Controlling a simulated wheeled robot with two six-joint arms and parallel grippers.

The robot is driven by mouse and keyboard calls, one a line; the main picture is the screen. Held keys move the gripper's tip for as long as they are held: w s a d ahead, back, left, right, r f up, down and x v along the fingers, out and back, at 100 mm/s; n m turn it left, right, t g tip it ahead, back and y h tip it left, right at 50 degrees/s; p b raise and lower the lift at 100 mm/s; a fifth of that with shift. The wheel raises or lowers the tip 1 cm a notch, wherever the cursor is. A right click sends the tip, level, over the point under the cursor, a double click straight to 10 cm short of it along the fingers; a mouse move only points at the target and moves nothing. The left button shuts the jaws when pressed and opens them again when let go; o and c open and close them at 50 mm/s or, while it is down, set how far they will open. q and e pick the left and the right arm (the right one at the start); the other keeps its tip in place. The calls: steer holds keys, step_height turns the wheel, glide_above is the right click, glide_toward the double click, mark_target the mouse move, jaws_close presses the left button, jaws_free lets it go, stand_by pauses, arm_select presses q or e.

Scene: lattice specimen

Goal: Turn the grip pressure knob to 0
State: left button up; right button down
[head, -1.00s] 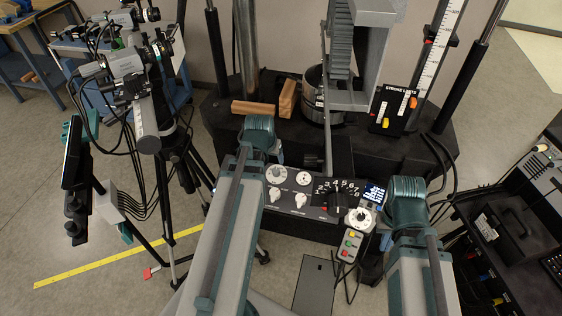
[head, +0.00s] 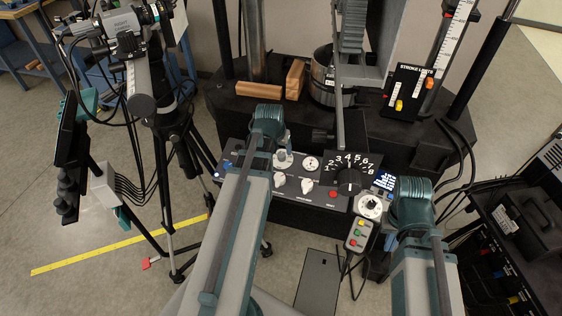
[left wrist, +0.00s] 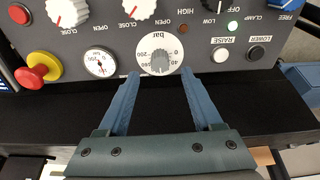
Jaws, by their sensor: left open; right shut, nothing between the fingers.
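The grip pressure knob (left wrist: 159,63) is a grey knob on a round white dial marked "bar", on the front of a dark control panel. Figures including 0 and 40 are on the dial's right side; I cannot read the knob's setting surely. My left gripper (left wrist: 160,74) is open, with its blue fingertips spread to either side of the dial's lower part and nothing gripped. In the head view the dial (head: 284,160) shows just beside my left wrist.
A pressure gauge (left wrist: 100,63), red-marked white knobs (left wrist: 68,10) and a red-yellow stop button (left wrist: 37,70) lie left of the dial. RAISE and LOWER buttons (left wrist: 257,53) are to its right. A numbered black dial (head: 349,178) and a hand pendant (head: 358,235) stand near my right arm.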

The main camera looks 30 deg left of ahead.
mark_target(281, 155)
arm_select(q)
steer(key=b+x, duration=0.4)
steer(key=x, duration=0.1)
steer(key=shift+w+f, duration=0.15)
steer(key=shift+f, duration=0.15)
jaws_close()
